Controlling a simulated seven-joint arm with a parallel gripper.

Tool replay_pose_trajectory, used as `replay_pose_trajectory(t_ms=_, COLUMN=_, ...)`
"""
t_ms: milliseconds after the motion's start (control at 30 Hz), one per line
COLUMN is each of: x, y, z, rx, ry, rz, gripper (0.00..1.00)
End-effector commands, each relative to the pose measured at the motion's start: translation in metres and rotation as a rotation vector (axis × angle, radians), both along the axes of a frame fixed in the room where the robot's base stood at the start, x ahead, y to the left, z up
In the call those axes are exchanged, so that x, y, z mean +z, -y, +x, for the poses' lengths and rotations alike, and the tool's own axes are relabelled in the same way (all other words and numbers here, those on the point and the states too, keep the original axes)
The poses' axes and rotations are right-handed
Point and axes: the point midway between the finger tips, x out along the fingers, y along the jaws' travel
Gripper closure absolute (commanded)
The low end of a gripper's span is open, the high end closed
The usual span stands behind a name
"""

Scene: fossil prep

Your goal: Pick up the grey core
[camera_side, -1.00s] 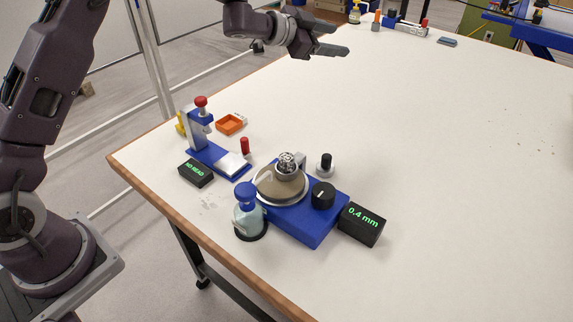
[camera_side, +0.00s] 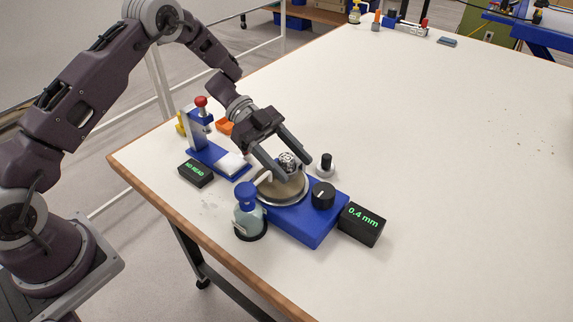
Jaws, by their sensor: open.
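The grey core (camera_side: 287,161) is a small speckled, rounded piece at the top of the round tan plate (camera_side: 284,189) on a blue machine (camera_side: 308,222). My gripper (camera_side: 296,164) is open and points down at the plate, with its two fingers apart at the core. One finger is on the near left side and the other on the far right side. I cannot tell whether either finger touches the core. The core's lower part is partly hidden.
A bottle with a blue cap (camera_side: 248,214) stands close to the plate's left. A black display reading 0.4 mm (camera_side: 362,224) and a black-knobbed weight (camera_side: 326,165) are near the machine. A blue stand with a red knob (camera_side: 201,103) is behind left.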

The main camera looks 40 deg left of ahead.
Motion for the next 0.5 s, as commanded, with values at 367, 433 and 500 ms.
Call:
replay_pose_trajectory(t_ms=367, x=-0.0066, y=0.0174, z=-0.0012, rx=0.0, ry=0.002, rz=0.001, gripper=0.48)
replay_pose_trajectory(t_ms=433, x=-0.0065, y=0.0173, z=-0.0011, rx=0.001, ry=0.003, rz=0.001, gripper=0.62)
replay_pose_trajectory(t_ms=500, x=-0.0064, y=0.0173, z=-0.001, rx=0.001, ry=0.003, rz=0.001, gripper=0.75)
